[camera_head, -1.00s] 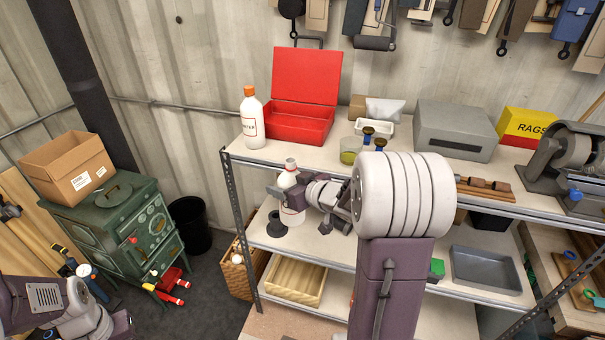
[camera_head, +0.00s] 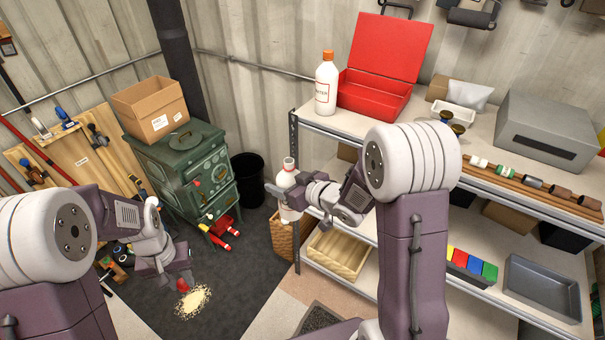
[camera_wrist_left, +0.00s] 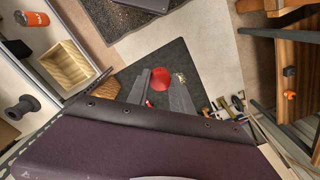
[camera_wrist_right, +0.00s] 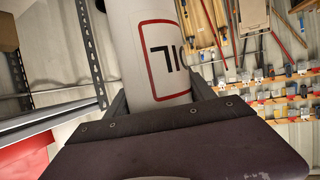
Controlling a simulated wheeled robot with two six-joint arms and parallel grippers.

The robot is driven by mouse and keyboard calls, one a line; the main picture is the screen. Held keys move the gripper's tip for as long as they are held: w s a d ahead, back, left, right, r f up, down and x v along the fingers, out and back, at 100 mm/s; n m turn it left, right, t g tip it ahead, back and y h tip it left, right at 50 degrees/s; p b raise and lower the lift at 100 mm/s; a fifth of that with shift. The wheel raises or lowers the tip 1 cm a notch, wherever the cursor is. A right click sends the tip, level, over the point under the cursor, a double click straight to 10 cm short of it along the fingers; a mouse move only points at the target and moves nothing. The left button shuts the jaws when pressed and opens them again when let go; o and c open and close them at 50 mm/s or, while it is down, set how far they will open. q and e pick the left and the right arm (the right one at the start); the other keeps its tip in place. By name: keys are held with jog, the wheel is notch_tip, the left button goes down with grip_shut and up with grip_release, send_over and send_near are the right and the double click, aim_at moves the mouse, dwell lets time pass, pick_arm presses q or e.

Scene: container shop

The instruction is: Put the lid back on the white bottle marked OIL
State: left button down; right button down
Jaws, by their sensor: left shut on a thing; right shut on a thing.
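The white bottle marked OIL (camera_head: 287,180) is upright with no lid on its neck, left of the shelving's front post. My right gripper (camera_head: 304,196) is shut on it from the right side. In the right wrist view the bottle (camera_wrist_right: 150,45) stands between the fingers, its red-framed label partly showing. My left gripper (camera_head: 176,277) is shut on a red lid (camera_head: 183,285), low at the left over the dark floor mat. The lid (camera_wrist_left: 161,80) also shows between the fingertips in the left wrist view. The lid and the bottle are well apart.
A white bottle with an orange cap (camera_head: 326,85) stands on the top shelf beside an open red case (camera_head: 374,97). A green stove (camera_head: 190,165) carries a cardboard box (camera_head: 150,112). A black bin (camera_head: 248,180) stands behind. The air between my grippers looks clear.

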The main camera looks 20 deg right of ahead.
jog(key=w+a+f+n+g+y, duration=0.1)
jog(key=a+f+y, duration=0.1)
jog(key=a, duration=0.6)
jog(key=shift+f+n, duration=0.4)
jog(key=shift+f, duration=0.1)
jog(key=shift+d, duration=0.1)
